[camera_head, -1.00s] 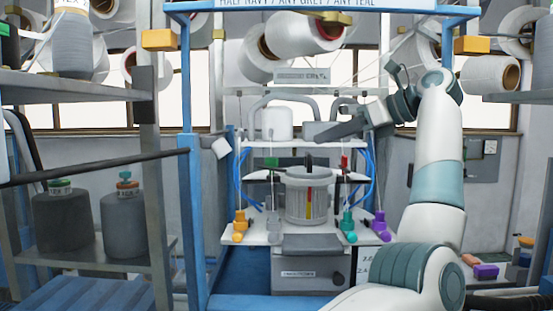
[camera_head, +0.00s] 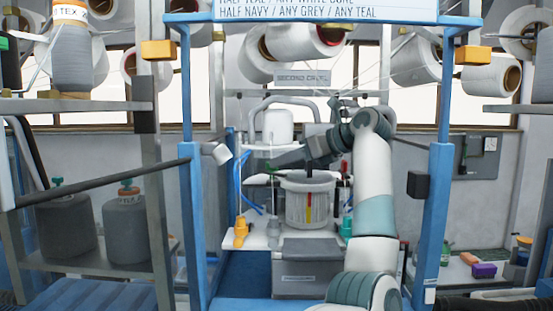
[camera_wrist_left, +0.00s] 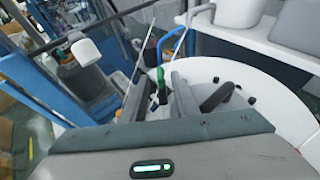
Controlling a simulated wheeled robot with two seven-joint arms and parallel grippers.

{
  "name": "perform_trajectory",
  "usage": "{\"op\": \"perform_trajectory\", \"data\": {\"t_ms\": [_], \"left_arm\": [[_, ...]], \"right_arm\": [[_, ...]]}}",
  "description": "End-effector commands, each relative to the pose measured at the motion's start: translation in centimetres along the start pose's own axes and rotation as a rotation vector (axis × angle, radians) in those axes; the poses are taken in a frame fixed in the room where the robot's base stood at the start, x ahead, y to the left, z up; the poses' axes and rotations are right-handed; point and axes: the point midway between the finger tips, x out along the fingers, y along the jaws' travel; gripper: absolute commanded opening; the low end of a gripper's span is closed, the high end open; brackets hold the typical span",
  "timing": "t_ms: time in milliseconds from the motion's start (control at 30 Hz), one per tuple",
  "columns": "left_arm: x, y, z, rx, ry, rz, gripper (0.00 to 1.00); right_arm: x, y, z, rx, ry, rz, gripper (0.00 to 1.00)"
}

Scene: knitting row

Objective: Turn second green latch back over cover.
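The grey round machine head (camera_head: 307,205) stands at the middle of the bench, with its grey cover rim on top. My left gripper (camera_head: 279,160) reaches over its left rear side on the arm that rises at the right. In the left wrist view, the two fingers of this gripper (camera_wrist_left: 158,98) stand apart. A small upright green latch (camera_wrist_left: 161,84) shows between them; I cannot tell whether a finger touches it. The pale round cover (camera_wrist_left: 265,105) lies to the right. A second green latch cannot be told apart. My right gripper is not in view.
An orange piece (camera_head: 241,231) and a teal piece (camera_head: 346,226) stand on the white bench, left and right of the head. A white canister (camera_head: 279,126) and curved grey tubes are behind. Blue frame posts (camera_head: 192,220) flank the bench.

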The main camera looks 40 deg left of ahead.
Motion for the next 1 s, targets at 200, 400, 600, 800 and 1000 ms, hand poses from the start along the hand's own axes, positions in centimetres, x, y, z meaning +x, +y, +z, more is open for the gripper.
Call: {"op": "perform_trajectory", "data": {"t_ms": [200, 400, 600, 800, 1000], "left_arm": [[2.5, 0.0, 0.2, -0.001, -0.001, 0.002, 0.27], [3.2, 0.0, 0.0, 0.000, -0.001, 0.000, 0.27], [3.2, 0.0, 0.0, -0.001, 0.000, 0.000, 0.27], [3.2, 0.0, 0.0, -0.001, -0.001, 0.000, 0.00], [3.2, 0.0, 0.1, -0.001, -0.001, 0.002, 0.00]], "right_arm": [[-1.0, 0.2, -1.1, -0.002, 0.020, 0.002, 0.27], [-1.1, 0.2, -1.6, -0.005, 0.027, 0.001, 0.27], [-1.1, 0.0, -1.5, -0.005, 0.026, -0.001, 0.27], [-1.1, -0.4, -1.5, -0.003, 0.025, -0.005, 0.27], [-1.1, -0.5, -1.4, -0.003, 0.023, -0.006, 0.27]]}}
